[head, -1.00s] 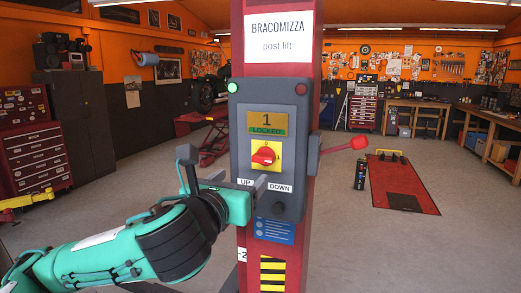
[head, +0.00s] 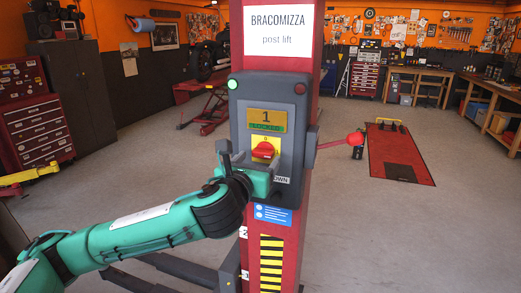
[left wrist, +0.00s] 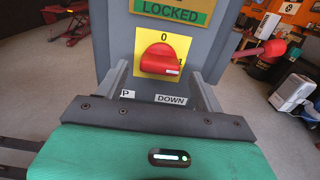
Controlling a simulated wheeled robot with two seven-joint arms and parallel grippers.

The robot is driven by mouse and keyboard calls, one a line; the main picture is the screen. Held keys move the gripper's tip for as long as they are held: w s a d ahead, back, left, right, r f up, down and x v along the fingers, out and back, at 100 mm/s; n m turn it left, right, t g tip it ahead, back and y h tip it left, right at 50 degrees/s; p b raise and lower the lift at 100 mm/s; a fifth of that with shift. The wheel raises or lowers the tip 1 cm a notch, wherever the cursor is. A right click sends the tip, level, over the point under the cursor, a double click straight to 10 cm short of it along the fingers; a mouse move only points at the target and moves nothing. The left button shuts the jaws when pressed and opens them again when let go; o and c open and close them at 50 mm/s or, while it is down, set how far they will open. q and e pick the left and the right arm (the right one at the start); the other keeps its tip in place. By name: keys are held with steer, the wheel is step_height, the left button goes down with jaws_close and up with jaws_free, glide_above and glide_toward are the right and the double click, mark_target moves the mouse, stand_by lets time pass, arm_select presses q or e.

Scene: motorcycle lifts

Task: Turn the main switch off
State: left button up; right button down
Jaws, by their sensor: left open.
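The main switch is a red knob (head: 264,151) on a yellow plate (left wrist: 148,46) on the grey control box (head: 291,116) of the post lift. In the left wrist view the knob (left wrist: 160,60) shows a white mark at its lower right, beside a partly covered 1; a 0 is printed above it. My left gripper (head: 251,158) is open in front of the box, its fingers on either side of the knob and slightly below it in the left wrist view (left wrist: 161,83). I cannot tell whether they touch it. My right gripper is out of view.
A display (head: 267,120) above the switch reads 1 and LOCKED. UP and DOWN labels below are partly covered by my gripper. A lever with a red ball (head: 355,138) sticks out to the right of the red post (head: 285,228).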

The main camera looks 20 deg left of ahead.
arm_select(q)
steer(key=shift+w, duration=1.2)
steer(key=c, duration=1)
